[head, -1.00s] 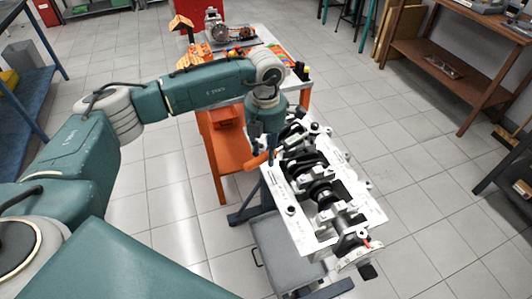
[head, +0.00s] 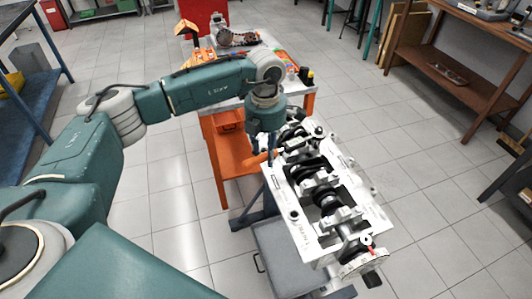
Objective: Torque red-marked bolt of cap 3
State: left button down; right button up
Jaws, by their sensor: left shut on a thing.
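The engine block (head: 308,222) is pale, with a dark crankshaft and several light bearing caps along its top. It sits on a stand in the middle of the head view. A small red mark (head: 372,252) shows at its near end; I cannot tell which cap or bolt it belongs to. My left gripper (head: 268,152) points down at the far left edge of the block. It is shut on a tool with an orange handle (head: 257,159), mostly hidden by the gripper. I cannot tell whether the tool touches the block. My right gripper is out of view.
Behind the block stands an orange-framed workbench (head: 213,130) with parts on top. A grey platform (head: 275,258) lies low beside the stand. A wooden shelf unit (head: 455,75) is at the back right. Tiled floor is open to the right of the block.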

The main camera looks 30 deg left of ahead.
pick_arm(q)
jog(key=shift+w+a+m+b, duration=0.9)
jog(key=shift+w+a+b, duration=0.05)
jog(key=shift+a+b, duration=0.15)
dwell(2.7)
jog(key=shift+w+a+r+m+b, duration=0.1)
jog(key=shift+w+a+m+b, duration=0.5)
jog(key=shift+w+a+m, duration=0.45)
dwell(3.1)
